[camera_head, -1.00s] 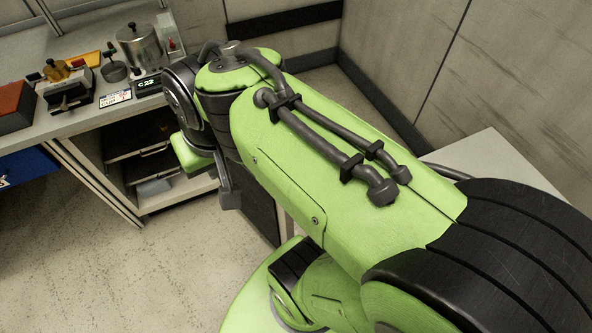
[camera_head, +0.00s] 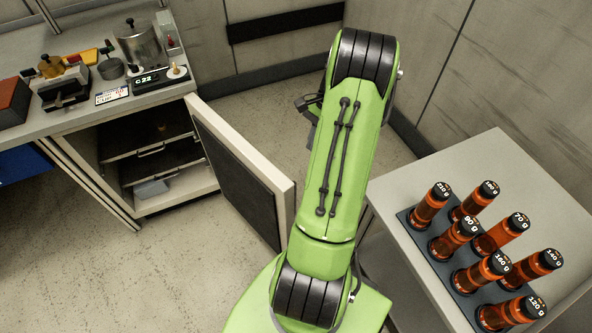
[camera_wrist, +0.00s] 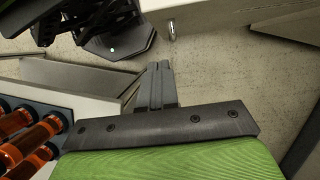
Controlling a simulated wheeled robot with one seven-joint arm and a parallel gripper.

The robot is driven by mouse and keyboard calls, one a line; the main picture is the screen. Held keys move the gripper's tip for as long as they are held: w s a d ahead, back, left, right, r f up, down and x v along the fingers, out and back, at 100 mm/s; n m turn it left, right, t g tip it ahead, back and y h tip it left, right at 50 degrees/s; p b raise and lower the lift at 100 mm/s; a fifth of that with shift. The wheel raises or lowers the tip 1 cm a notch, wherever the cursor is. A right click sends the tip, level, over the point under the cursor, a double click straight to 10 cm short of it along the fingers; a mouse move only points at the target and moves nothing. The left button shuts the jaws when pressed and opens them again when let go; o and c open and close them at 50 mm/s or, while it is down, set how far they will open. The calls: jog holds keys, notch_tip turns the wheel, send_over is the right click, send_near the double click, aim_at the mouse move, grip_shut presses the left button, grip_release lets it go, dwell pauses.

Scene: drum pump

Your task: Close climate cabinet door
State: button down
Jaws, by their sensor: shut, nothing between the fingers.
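The climate cabinet (camera_head: 128,222) stands under the bench at the left in the head view, its front open and its shelves showing. Its door (camera_head: 285,205) is swung wide open, pale-edged with a dark inner panel, sticking out toward my arm. In the wrist view a pale slab with a small metal peg, probably the door (camera_wrist: 215,12), crosses the top. My gripper (camera_wrist: 158,72) is shut and empty, its fingers pointing toward that slab with floor showing between. In the head view my arm hides most of the gripper; a dark part shows left of the arm, beyond the door.
A side table (camera_head: 480,160) at the right holds a rack of several orange bottles (camera_head: 500,235). The bench (camera_head: 90,118) carries a scale (camera_head: 160,80), a metal pot (camera_head: 138,45) and other small items. Open floor (camera_head: 130,270) lies in front of the cabinet.

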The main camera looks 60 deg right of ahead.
jog(key=w+a+f+b, duration=0.1)
jog(key=a+f+b, duration=0.2)
jog(key=a+f, duration=0.3)
jog(key=shift+a+f, duration=0.2)
jog(key=shift+w, duration=0.1)
